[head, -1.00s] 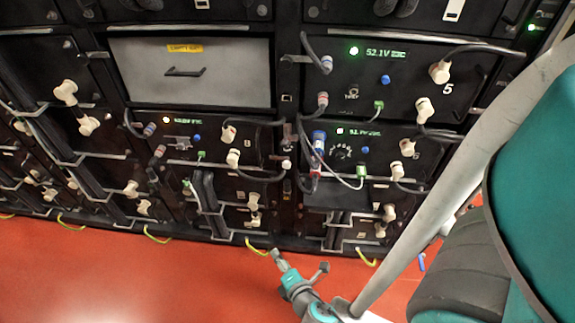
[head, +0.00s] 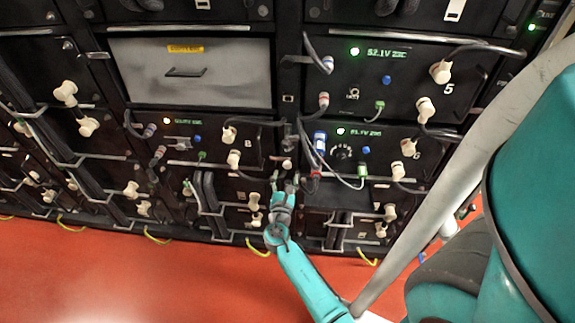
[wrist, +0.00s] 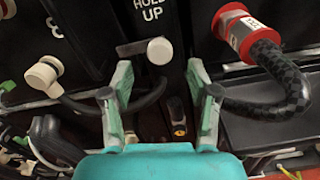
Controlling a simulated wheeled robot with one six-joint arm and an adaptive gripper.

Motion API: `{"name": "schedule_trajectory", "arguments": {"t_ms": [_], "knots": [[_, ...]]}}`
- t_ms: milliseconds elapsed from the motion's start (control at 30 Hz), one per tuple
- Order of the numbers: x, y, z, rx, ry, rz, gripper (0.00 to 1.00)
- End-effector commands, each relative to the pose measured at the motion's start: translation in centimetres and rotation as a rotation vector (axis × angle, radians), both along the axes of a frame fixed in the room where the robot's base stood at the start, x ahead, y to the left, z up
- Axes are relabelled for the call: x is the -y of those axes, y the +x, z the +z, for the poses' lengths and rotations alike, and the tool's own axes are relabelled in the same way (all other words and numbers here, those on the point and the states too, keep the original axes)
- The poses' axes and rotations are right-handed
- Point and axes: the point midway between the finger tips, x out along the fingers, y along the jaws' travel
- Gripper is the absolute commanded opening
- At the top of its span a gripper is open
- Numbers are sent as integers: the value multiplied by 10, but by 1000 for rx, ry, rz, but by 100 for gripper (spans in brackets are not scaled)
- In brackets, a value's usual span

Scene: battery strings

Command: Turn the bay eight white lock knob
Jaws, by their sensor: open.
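The white lock knob (wrist: 160,50) shows in the wrist view below the "HOLD UP" lettering, beside the bay marked 8, with a short grey bar to its left. In the head view the knob (head: 287,165) is small, at the right edge of bay eight (head: 247,152). My gripper (wrist: 161,70) is open and empty. Its two fingers stand left and right of the knob's column, with the knob centred just beyond the fingertips. It does not appear to touch the knob. In the head view my gripper (head: 285,181) is just below the knob.
A white cable plug (wrist: 43,74) with a black cable passes behind the left finger. A red-collared connector (wrist: 235,28) with a thick braided cable curves close to the right finger. The red floor (head: 120,285) in front of the racks is clear.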

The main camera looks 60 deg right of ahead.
Motion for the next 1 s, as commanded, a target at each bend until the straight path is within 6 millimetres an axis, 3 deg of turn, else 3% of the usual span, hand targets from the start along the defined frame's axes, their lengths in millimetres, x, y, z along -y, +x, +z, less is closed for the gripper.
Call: {"name": "schedule_trajectory", "arguments": {"t_ms": [200,400,800,867,1000], "knots": [[37,14,0,1,1,-2,60],[57,23,0,1,0,0,60],[63,26,0,0,2,2,60],[63,26,0,0,2,2,50],[63,26,0,1,2,2,15]]}}
